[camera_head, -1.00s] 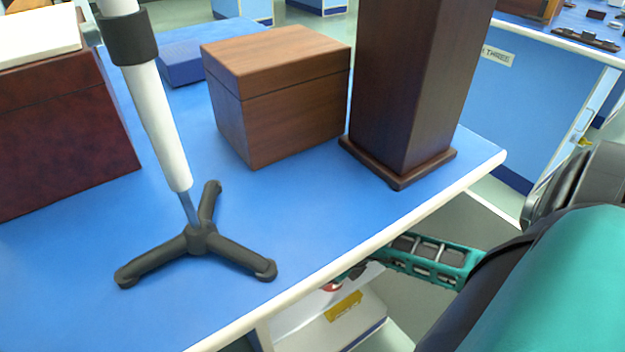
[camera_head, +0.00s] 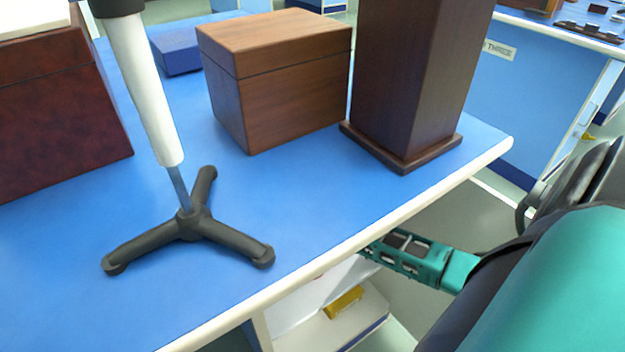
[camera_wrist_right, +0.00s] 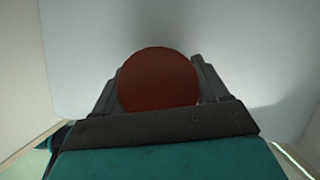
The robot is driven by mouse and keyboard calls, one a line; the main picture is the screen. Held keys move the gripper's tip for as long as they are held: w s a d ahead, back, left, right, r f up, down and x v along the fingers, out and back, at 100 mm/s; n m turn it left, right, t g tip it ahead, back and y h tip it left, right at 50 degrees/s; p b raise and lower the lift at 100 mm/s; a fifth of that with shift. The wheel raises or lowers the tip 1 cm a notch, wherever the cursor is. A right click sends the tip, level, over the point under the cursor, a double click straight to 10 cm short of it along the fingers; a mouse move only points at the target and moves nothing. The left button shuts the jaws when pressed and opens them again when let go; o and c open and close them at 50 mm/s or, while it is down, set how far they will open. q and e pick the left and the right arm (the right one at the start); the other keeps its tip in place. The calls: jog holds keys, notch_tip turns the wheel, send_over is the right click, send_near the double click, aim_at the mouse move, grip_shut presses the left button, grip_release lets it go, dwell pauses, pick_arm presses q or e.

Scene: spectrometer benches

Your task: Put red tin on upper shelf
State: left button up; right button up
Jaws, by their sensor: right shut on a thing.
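The red tin (camera_wrist_right: 158,80) shows round and dark red in the right wrist view, between the fingers of my right gripper (camera_wrist_right: 160,95). The gripper is shut on it. A pale wall or panel surrounds it there. In the head view my right forearm (camera_head: 420,260) reaches under the front edge of the bench, and the tin and fingertips are hidden beneath the bench top. A white shelf (camera_head: 365,318) shows below the bench top, with a yellow thing (camera_head: 343,301) on it. The upper shelf is not clearly visible. My left gripper is not in view.
The blue bench top (camera_head: 300,205) has a pale front edge close above my right arm. On it stand a black tripod stand (camera_head: 190,228), a wooden box (camera_head: 285,100), a tall dark wooden column (camera_head: 405,90), a dark red-brown box (camera_head: 60,120) and a blue box (camera_head: 178,57).

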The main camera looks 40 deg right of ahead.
jog(key=o, duration=1.1)
jog(key=shift+f, duration=0.1)
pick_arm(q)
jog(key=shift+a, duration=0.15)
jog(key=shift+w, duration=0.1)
pick_arm(e)
jog(key=shift+s+r, duration=0.1)
jog(key=shift+r, duration=0.25)
jog(key=p+v, duration=0.2)
jog(key=v, duration=0.1)
jog(key=shift+r, duration=0.1)
pick_arm(q)
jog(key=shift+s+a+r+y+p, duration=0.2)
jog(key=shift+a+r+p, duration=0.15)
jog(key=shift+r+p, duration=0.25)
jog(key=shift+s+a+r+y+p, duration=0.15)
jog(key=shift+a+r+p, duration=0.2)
jog(key=shift+p, duration=0.3)
pick_arm(e)
jog(key=shift+s+d+f, duration=0.1)
jog(key=shift+s+d, duration=0.2)
jog(key=shift+s, duration=1.65)
jog(key=shift+s+d+f, duration=0.15)
jog(key=shift+s+d, duration=0.15)
jog(key=shift+s, duration=1.65)
jog(key=shift+s+d+f, duration=0.1)
jog(key=shift+s+d, duration=0.2)
jog(key=shift+s, duration=1.65)
